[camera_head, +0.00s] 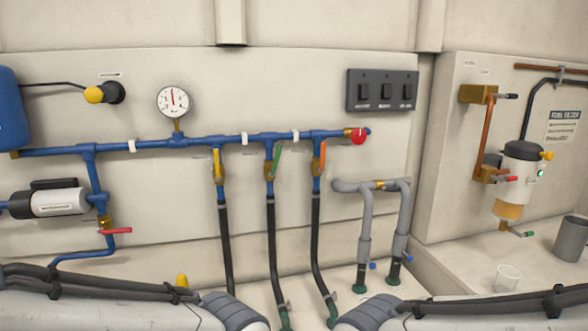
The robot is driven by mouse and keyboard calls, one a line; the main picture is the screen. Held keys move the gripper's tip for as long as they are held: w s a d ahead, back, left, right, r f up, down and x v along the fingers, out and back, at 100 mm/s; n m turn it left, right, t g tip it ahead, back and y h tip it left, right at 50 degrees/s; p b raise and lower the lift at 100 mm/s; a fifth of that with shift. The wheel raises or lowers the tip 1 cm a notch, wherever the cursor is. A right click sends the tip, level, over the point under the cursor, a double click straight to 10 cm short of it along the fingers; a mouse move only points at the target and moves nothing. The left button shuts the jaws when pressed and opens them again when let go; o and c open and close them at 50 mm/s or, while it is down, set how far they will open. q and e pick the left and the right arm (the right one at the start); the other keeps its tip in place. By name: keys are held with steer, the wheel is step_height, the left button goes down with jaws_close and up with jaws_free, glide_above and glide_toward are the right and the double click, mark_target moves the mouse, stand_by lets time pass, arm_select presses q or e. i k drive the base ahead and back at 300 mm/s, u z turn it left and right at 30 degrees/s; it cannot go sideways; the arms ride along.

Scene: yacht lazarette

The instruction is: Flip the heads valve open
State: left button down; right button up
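A blue manifold pipe (235,141) runs across the white panel, with three lever valves on its drops. The left valve has a yellow lever (216,163), roughly upright along its pipe. The middle valve has a green lever (277,160), tilted a little to the right. The right valve has an orange lever (322,155), close to upright. A red knob (358,136) sits at the manifold's right end. I cannot read any label that tells which valve is the heads valve. My two arms cross the bottom corners; neither gripper shows, and nothing touches the valves.
A pressure gauge (173,101) and a black switch panel (381,91) are on the wall. A pump (55,201) and red lever (116,231) are at left. Black hoses (270,235) drop below the valves. Grey pipes (366,215) stand right. A fuel filter (518,180) is farther right.

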mark_target(272, 173)
steer(key=u, duration=0.95)
steer(key=i, duration=0.55)
steer(key=z, duration=0.55)
